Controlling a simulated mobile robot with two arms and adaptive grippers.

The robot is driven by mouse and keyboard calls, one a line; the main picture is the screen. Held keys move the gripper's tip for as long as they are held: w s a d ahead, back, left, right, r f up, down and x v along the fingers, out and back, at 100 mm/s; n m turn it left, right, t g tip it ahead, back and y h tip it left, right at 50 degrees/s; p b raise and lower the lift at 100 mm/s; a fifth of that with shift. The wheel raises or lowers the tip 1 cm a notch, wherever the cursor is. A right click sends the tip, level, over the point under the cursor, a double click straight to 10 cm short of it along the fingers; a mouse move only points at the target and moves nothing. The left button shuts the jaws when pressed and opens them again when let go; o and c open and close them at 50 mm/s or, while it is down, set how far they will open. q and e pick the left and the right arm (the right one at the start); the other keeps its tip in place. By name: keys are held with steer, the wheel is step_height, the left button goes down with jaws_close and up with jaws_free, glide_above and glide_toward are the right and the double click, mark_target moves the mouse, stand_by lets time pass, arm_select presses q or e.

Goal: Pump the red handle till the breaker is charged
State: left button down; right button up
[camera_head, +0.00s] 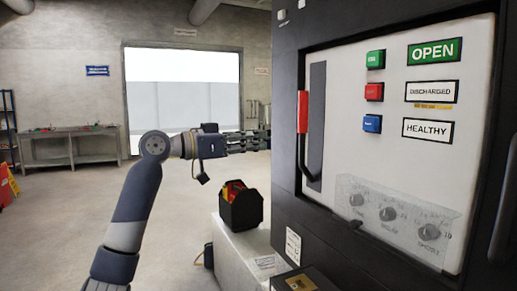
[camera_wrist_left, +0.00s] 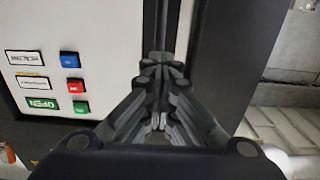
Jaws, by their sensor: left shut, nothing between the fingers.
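The red handle (camera_head: 303,112) is the upright grip of a dark lever at the left side of the white breaker panel (camera_head: 345,70), beside a dark vertical slot (camera_head: 317,120). The panel's labels read OPEN (camera_head: 434,51), DISCHARGED (camera_head: 431,91) and HEALTHY (camera_head: 428,129). My left gripper (camera_head: 266,140) is shut and empty, pointing right toward the cabinet, left of the handle and a little lower. In the left wrist view the shut fingers (camera_wrist_left: 161,65) cover the view's middle; the panel (camera_wrist_left: 40,20) appears upside down and the red handle does not show. My right gripper is not in view.
Green (camera_head: 375,59), red (camera_head: 373,92) and blue (camera_head: 372,123) buttons sit on the panel, with knobs (camera_head: 388,213) below under a clear cover. A black toolbox (camera_head: 241,208) stands on a pale block (camera_head: 232,250) below my left gripper. Open floor lies to the left.

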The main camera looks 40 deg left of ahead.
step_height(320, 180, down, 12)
steer(key=b, duration=1.2)
arm_select(q)
steer(key=s+a+f+b, duration=0.4)
steer(key=s+a+f, duration=0.1)
steer(key=s+f, duration=0.5)
steer(key=shift+s+b, duration=0.35)
steer(key=shift+s, duration=0.9)
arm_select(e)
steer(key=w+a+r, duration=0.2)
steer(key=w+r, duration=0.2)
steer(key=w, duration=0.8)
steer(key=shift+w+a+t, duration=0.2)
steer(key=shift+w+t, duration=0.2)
